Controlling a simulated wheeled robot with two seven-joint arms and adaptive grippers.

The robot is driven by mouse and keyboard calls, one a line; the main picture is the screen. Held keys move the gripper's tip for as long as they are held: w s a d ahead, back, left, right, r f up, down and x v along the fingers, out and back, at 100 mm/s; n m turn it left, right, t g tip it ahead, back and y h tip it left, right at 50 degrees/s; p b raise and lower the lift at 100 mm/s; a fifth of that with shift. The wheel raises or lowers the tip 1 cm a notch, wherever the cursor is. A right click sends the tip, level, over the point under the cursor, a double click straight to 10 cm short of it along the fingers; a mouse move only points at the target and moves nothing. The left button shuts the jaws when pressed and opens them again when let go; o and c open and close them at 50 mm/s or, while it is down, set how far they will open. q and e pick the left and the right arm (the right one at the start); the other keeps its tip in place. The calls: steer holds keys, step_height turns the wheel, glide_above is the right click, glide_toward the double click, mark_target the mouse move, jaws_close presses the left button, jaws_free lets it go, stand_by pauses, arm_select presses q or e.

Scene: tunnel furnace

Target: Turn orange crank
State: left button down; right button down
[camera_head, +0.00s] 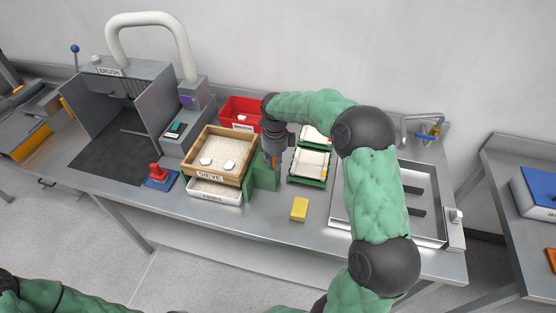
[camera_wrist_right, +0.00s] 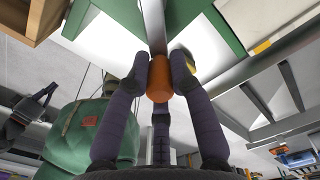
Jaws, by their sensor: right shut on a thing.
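The orange crank (camera_head: 274,161) is a small orange handle beside the right wall of the wooden sieve box (camera_head: 245,148), at the green stand (camera_head: 265,178). My right gripper (camera_head: 275,153) reaches down over it and partly covers it. In the right wrist view, the crank's orange knob (camera_wrist_right: 158,80) sits between the dark fingers of my right gripper (camera_wrist_right: 158,72), which are closed around it. A metal shaft runs from the knob toward the green frame. My left gripper is out of view.
A white tray (camera_head: 214,196) lies below the sieve box. A red bin (camera_head: 238,108) stands behind it. Green-framed trays (camera_head: 308,181) and a yellow sponge (camera_head: 299,209) lie to the right. A metal sink tray (camera_head: 440,220) is farther right. A red-knobbed device (camera_head: 158,172) stands left.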

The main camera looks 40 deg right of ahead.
steer(key=shift+a+f+m+b, duration=0.15)
steer(key=shift+a+m, duration=0.3)
steer(key=shift+m, duration=0.4)
steer(key=shift+a+r+m+b, duration=0.15)
steer(key=shift+a+m, duration=0.25)
steer(key=shift+m, duration=0.45)
steer(key=shift+f, duration=0.15)
steer(key=c, duration=1.1)
jaws_free()
steer(key=shift+a, duration=0.1)
steer(key=shift+w, duration=0.1)
step_height(320, 180, up, 12)
steer(key=shift+r, duration=0.1)
